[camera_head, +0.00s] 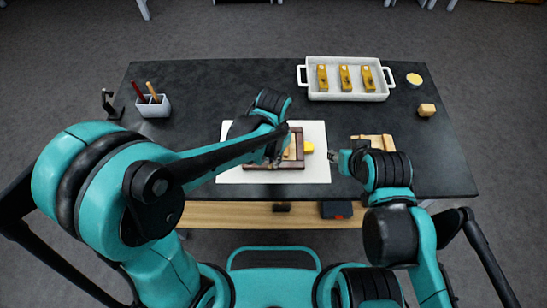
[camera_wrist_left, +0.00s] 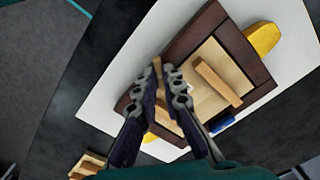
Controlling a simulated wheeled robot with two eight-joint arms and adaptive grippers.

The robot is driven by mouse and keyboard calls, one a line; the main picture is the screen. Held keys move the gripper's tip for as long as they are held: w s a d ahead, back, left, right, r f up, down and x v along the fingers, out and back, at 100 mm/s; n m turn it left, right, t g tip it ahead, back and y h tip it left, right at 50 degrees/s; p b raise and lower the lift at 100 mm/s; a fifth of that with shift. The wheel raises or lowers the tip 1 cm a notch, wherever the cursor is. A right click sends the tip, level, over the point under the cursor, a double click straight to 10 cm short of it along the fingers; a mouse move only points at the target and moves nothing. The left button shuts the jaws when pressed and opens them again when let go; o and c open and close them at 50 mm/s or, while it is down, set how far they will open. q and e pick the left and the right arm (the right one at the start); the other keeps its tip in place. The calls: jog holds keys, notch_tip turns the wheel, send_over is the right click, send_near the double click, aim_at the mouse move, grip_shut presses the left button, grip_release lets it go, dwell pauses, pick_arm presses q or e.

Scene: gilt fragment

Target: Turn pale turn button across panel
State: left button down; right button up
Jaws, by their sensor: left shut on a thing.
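A dark wooden frame (camera_wrist_left: 187,33) with a pale panel (camera_wrist_left: 213,52) inside lies on a white mat (camera_head: 312,132). In the left wrist view, one pale turn button (camera_wrist_left: 217,83) lies slanted, its inner part over the panel. Another pale wooden piece (camera_wrist_left: 157,67), which looks like a second turn button, stands between my left fingertips at the frame's edge. My left gripper (camera_wrist_left: 167,76) is shut on it. In the head view my left gripper (camera_head: 274,156) is over the frame and hides part of it. My right gripper (camera_head: 335,156) is right of the mat, its jaws too small to read.
A yellow block (camera_head: 308,147) sits beside the frame. A pen cup (camera_head: 154,106) stands left. The table's (camera_head: 210,85) back middle is clear.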

pick_arm(q)
jog(key=n, duration=0.6)
dwell(0.6)
jog(key=c, duration=1.6)
grip_release()
jog(key=shift+c, duration=0.2)
notch_tip(320, 180, up, 12)
jog(key=shift+a, duration=0.1)
